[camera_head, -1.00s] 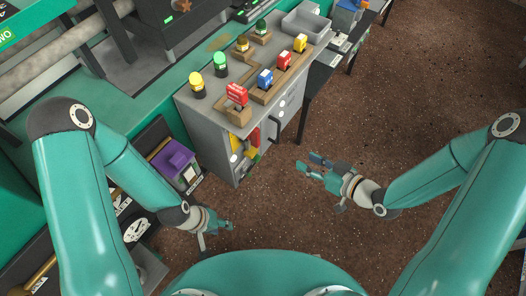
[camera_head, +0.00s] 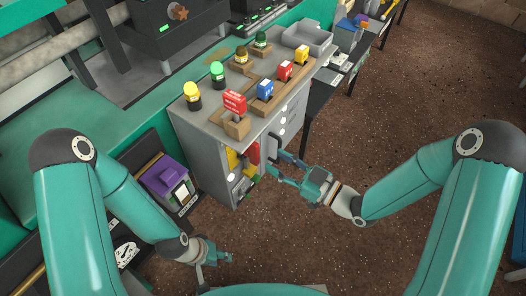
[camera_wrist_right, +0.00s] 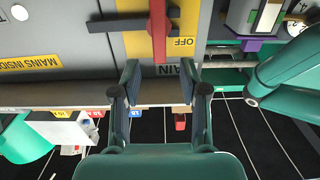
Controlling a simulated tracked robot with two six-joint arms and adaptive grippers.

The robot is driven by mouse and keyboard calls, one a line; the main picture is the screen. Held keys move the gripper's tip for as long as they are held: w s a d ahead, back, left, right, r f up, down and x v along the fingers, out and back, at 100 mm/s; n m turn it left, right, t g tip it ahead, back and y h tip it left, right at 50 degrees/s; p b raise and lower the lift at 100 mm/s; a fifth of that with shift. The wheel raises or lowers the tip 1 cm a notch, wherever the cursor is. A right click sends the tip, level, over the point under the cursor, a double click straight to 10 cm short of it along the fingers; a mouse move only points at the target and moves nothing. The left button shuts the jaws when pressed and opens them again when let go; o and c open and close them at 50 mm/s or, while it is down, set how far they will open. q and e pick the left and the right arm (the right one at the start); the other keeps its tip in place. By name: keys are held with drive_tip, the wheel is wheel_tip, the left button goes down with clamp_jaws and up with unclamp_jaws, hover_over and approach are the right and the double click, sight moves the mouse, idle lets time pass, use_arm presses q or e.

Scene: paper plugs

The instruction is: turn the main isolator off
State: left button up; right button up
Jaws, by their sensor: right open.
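The main isolator shows in the right wrist view as a red handle (camera_wrist_right: 157,32) on a yellow plate (camera_wrist_right: 133,44) marked OFF. The red bar runs up and down the picture, with a dark bar across it. In the head view the yellow plate (camera_head: 232,158) and red part (camera_head: 253,153) are on the grey cabinet's front. My right gripper (camera_head: 277,166) is open beside the cabinet front. In the wrist view its fingertips (camera_wrist_right: 159,80) stand apart, with the handle just beyond the gap; no contact is visible. My left gripper (camera_head: 222,257) hangs low at left, its opening unclear.
The grey cabinet (camera_head: 205,150) carries yellow and green lamps, several red and blue plugs on wooden blocks and a grey tray (camera_head: 307,36). A purple-topped box (camera_head: 167,174) stands left. Brown floor (camera_head: 330,240) is open in front.

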sight(258, 151)
drive_tip(key=x, duration=0.6)
drive_tip(key=shift+c, duration=0.2)
clamp_jaws()
